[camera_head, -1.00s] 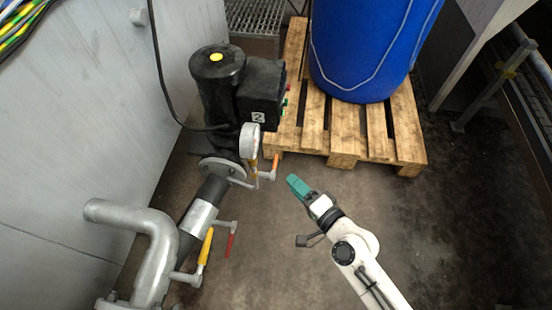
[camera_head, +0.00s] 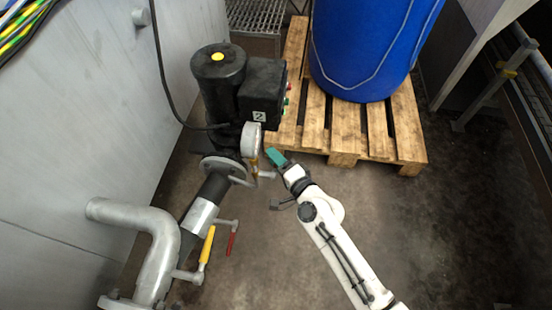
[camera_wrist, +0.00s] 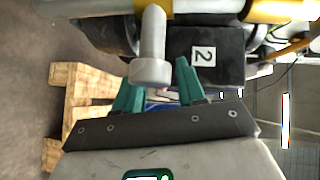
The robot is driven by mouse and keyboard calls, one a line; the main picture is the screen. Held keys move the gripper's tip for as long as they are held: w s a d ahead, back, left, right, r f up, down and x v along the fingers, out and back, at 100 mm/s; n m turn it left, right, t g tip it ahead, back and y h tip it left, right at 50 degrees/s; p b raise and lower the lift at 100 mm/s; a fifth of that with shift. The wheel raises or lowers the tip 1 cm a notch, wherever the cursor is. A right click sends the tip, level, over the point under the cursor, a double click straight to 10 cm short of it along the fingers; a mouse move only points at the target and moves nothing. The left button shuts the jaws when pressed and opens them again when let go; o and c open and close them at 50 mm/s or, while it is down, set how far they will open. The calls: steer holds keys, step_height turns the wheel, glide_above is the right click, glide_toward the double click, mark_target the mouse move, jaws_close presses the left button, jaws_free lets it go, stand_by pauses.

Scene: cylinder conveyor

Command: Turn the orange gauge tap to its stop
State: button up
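The gauge tap shows as a grey valve body (camera_head: 266,175) below the round white gauge (camera_head: 251,139) in the head view. My gripper (camera_head: 276,157) has teal fingers and is right beside the tap. In the wrist view my gripper (camera_wrist: 158,88) is open, with its two fingers apart. A grey round-ended stub (camera_wrist: 151,62) lies between and just beyond the fingertips. I cannot tell whether anything touches, and no orange lever is clearly seen between the fingers.
A black pump (camera_head: 235,88) labelled 2 stands behind the tap. A wooden pallet (camera_head: 345,135) with a blue barrel (camera_head: 362,50) is at the back right. A yellow-handled valve (camera_head: 207,245), a red lever (camera_head: 230,243) and a grey pipe (camera_head: 165,250) are nearer.

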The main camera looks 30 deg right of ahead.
jaws_close()
stand_by(0.4)
